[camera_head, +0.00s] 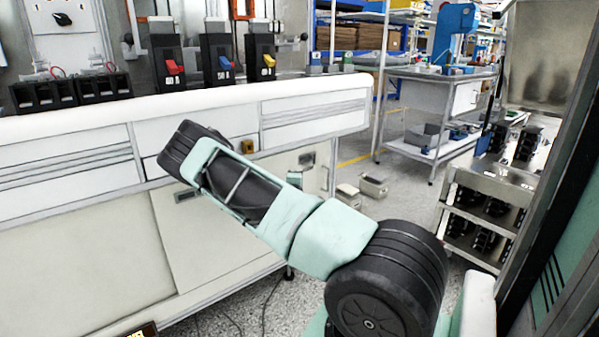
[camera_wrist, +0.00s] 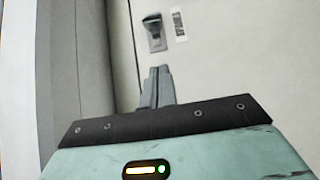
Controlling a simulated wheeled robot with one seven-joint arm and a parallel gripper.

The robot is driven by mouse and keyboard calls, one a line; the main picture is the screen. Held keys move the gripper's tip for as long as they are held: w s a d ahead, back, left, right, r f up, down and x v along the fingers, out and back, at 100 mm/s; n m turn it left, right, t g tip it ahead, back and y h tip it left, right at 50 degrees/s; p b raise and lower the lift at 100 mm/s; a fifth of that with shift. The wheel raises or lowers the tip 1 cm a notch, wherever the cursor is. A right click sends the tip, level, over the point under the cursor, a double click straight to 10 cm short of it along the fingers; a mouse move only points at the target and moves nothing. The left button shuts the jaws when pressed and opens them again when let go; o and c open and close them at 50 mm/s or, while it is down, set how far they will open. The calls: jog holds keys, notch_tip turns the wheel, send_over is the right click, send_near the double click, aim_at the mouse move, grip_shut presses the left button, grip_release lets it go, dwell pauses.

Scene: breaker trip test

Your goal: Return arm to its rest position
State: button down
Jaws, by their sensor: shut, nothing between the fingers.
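My gripper (camera_wrist: 157,86) shows in the wrist view with its two grey fingers together and nothing between them. It points towards a pale cabinet front with a dark latch (camera_wrist: 153,32). In the head view my green and black arm reaches up and left in front of the white bench (camera_head: 318,104); the gripper itself is hidden there. Three black breakers stand on the bench, with a red lever (camera_head: 174,67), a blue lever (camera_head: 225,63) and a yellow lever (camera_head: 268,61). The arm is apart from the breakers, below the bench top.
A metal cart (camera_head: 487,172) with black parts stands at the right. A workbench (camera_head: 440,72) and shelves are behind. Grey boxes (camera_head: 373,185) lie on the floor beyond the bench. Cables run on the floor under the bench. A dark-framed panel (camera_head: 553,150) is close on the right.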

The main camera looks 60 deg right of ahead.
jog(key=shift+s+a, duration=0.25)
jog(key=shift+a, duration=0.25)
